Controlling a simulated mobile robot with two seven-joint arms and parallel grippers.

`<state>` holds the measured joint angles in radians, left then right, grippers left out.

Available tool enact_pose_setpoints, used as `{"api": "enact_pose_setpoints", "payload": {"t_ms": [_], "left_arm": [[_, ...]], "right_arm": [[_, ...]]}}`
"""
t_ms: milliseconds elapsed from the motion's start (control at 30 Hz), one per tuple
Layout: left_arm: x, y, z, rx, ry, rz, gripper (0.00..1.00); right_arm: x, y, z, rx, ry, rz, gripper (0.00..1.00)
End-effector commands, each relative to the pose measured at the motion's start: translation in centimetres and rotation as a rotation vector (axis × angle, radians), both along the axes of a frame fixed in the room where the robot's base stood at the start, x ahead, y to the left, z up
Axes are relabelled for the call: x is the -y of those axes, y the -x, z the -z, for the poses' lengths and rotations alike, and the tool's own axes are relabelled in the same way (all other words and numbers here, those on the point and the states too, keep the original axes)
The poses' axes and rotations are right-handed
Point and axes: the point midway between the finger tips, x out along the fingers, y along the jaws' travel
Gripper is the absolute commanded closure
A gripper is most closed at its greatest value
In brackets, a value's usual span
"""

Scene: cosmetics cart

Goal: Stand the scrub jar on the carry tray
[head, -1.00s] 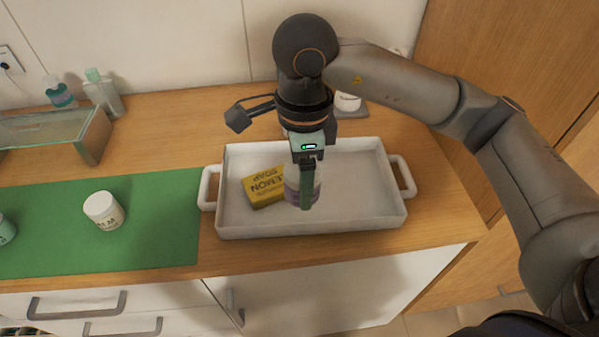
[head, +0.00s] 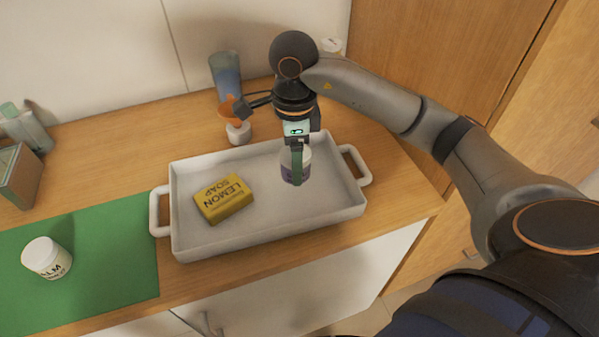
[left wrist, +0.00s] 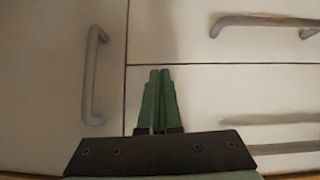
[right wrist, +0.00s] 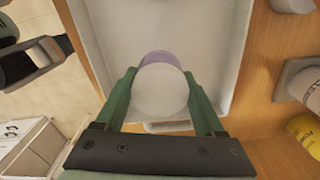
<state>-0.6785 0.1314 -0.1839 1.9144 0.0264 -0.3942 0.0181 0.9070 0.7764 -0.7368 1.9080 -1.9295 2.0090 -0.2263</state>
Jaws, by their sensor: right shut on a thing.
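The scrub jar, seen as a white-lidded jar with a purple label (head: 287,173), is in my right gripper (head: 297,180). In the right wrist view its round pale lid (right wrist: 160,90) sits between the two green fingers. The jar is upright over the right part of the white carry tray (head: 188,243); I cannot tell whether its base touches the tray floor. A yellow lemon soap box (head: 224,198) lies in the tray's left part, apart from the jar. My left gripper (left wrist: 160,72) is shut and empty in front of white drawer fronts.
A white balm jar (head: 46,258) stands on a green mat (head: 110,265) left of the tray. Behind the tray are a blue tumbler (head: 226,75) and a small white item (head: 238,132). Bare tray floor lies between the soap and the jar.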

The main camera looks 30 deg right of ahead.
Motion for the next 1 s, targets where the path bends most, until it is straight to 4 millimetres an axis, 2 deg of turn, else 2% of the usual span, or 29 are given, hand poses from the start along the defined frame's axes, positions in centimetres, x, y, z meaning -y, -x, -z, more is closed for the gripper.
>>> {"api": "enact_pose_setpoints", "payload": {"t_ms": [233,433,867,900,1000], "left_arm": [[0.0,0.0,0.0,-0.001,0.000,0.000,1.00],[0.0,0.1,-0.7,-0.001,0.000,0.000,1.00],[0.0,0.1,-0.2,-0.001,0.000,0.000,1.00],[0.0,0.1,-0.3,-0.001,0.000,0.000,1.00],[0.0,0.1,-0.4,-0.001,0.000,0.000,1.00]], "right_arm": [[1.5,-0.4,1.8,-0.002,0.000,0.003,0.90],[1.4,-0.5,4.3,-0.002,-0.001,0.000,0.90],[1.4,-0.5,5.2,0.002,0.000,-0.001,0.90],[1.4,-0.5,5.1,0.001,0.000,-0.001,0.26],[1.4,-0.5,5.1,0.001,0.000,-0.001,0.15]]}}
